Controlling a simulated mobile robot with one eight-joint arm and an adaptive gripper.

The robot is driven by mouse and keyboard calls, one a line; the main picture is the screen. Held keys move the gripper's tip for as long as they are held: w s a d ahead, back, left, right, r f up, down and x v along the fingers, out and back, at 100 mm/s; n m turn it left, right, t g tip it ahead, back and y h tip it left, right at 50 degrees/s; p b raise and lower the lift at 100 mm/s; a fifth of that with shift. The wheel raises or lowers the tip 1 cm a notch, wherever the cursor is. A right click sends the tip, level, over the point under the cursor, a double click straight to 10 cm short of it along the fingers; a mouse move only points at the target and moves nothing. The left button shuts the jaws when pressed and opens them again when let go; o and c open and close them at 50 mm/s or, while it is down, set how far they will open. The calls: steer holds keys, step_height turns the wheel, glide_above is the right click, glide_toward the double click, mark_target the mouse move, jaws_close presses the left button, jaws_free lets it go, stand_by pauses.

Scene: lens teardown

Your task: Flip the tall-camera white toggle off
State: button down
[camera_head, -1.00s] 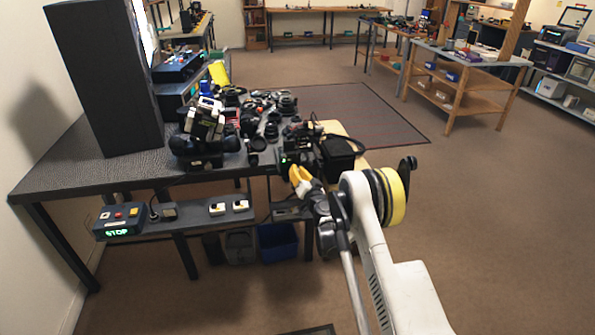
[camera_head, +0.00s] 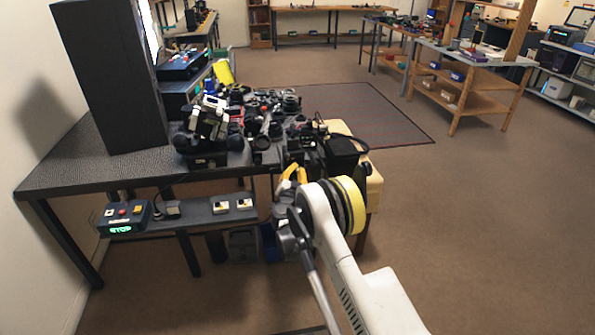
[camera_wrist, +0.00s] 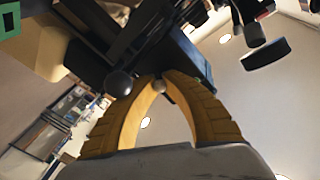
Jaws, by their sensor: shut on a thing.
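In the wrist view, the two yellow fingers of my gripper (camera_wrist: 160,79) curve together with their tips around a small pale round knob, which looks like the white toggle (camera_wrist: 158,87). The knob is at the edge of a dark boxy body (camera_wrist: 180,60), seemingly the tall camera. A black round knob (camera_wrist: 118,83) is just left of the fingertips. In the head view, my gripper (camera_head: 293,172) is at the bench's front right edge, beside dark camera gear. The toggle is hidden there, and its on or off position cannot be told.
The dark bench (camera_head: 90,165) holds a tall black box (camera_head: 110,75), a black-and-white device (camera_head: 208,118) and crowded lens parts. A control box reading STOP (camera_head: 123,218) is on the lower shelf. A yellow-topped stand (camera_head: 375,185) is right of my gripper.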

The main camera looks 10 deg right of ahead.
stand_by(0.3)
steer(key=c, duration=1.4)
jaws_free()
steer(key=shift+s, duration=0.1)
steer(key=v, duration=1.1)
steer(key=shift+s, duration=0.4)
steer(key=shift+a, duration=0.1)
